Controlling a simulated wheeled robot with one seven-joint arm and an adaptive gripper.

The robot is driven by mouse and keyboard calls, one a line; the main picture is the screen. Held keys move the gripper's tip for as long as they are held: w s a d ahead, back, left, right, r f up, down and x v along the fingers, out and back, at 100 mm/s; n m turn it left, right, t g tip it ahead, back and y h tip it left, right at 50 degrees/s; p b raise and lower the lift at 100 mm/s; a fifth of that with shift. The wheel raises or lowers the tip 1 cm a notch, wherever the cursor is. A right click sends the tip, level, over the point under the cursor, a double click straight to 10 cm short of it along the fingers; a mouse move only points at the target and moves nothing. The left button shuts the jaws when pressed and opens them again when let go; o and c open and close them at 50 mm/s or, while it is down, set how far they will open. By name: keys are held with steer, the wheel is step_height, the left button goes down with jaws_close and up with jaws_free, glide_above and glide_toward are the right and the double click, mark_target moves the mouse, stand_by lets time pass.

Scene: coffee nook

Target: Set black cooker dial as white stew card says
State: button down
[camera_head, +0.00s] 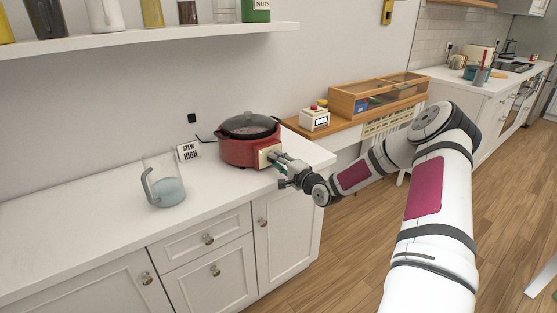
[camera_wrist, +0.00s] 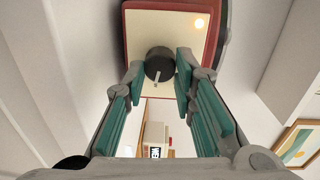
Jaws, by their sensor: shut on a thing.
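A red cooker (camera_head: 237,151) with a dark lid stands on the white counter, its cream panel (camera_head: 264,157) facing my gripper (camera_head: 278,163). The white card (camera_head: 188,151) behind it to the left reads "STEW HIGH". In the wrist view the black dial (camera_wrist: 159,63) sits on the cream panel (camera_wrist: 140,30), with a pale pointer mark toward the bottom of the picture. My gripper's teal-padded fingers are closed on the dial from both sides. A small orange light glows at the panel's upper right corner. No setting labels can be read on the panel.
A glass jug (camera_head: 164,186) with bluish contents stands on the counter left of the cooker. A small white box with a red top (camera_head: 314,118) and a wooden case (camera_head: 378,94) stand on the wooden shelf behind. The counter's left part is clear.

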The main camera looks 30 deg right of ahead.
steer(key=m, duration=0.4)
steer(key=shift+f+m, duration=0.15)
steer(key=shift+m, duration=0.15)
steer(key=m, duration=0.4)
steer(key=shift+b, duration=0.35)
steer(key=shift+m, duration=0.4)
steer(key=c, duration=1.3)
jaws_free()
steer(key=shift+f, duration=0.1)
steer(key=s, duration=0.8)
steer(key=s+d, duration=0.1)
steer(key=s, duration=0.3)
steer(key=shift+r, duration=0.2)
